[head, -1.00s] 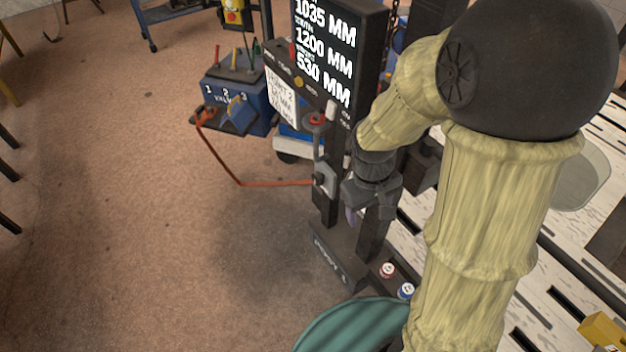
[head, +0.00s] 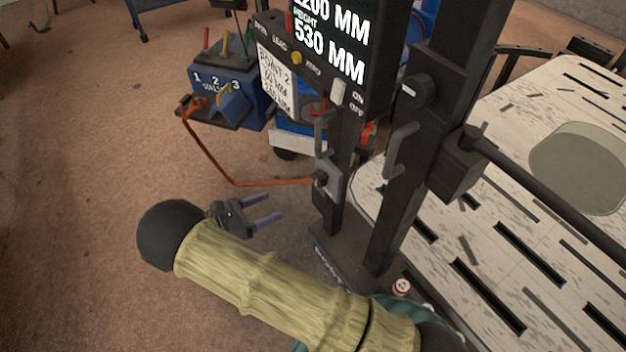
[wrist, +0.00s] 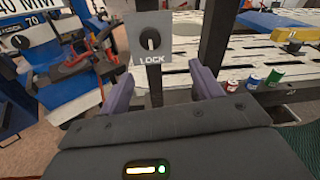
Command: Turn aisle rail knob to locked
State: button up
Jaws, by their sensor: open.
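A grey plate (wrist: 137,55) marked LOCK carries a round dark knob (wrist: 151,40) with a pale pointer line standing close to upright. It shows at the top middle of the wrist view, above and ahead of the fingertips. In the head view the knob (head: 321,179) is small, on the side of the left dark post, and its pointer is too small to read. My gripper (head: 281,205) is open and empty, left of the post, its purple fingers pointing right, apart from the knob. In the wrist view the fingers (wrist: 160,77) stand apart, below the knob.
An orange-red bar (head: 265,183) runs from the plate to the blue numbered box (head: 225,85). A grey handle (head: 401,150) and a black knob (head: 417,90) are on the right post. The white slotted table (head: 530,120) lies right. Floor at left is clear.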

jog(key=shift+s+a+f+n+t, duration=0.1)
jog(key=shift+a+f+n+t, duration=0.2)
jog(key=shift+a, duration=0.3)
jog(key=shift+a+f+n+t, duration=0.15)
jog(key=shift+a+n+t, duration=0.2)
jog(key=shift+a, duration=0.2)
jog(key=shift+d, duration=0.1)
send_near(316, 179)
jog(key=p+x, duration=0.1)
jog(key=x, duration=0.8)
jog(key=shift+f, duration=0.15)
jog(key=shift+c, duration=0.5)
jog(key=c, duration=0.9)
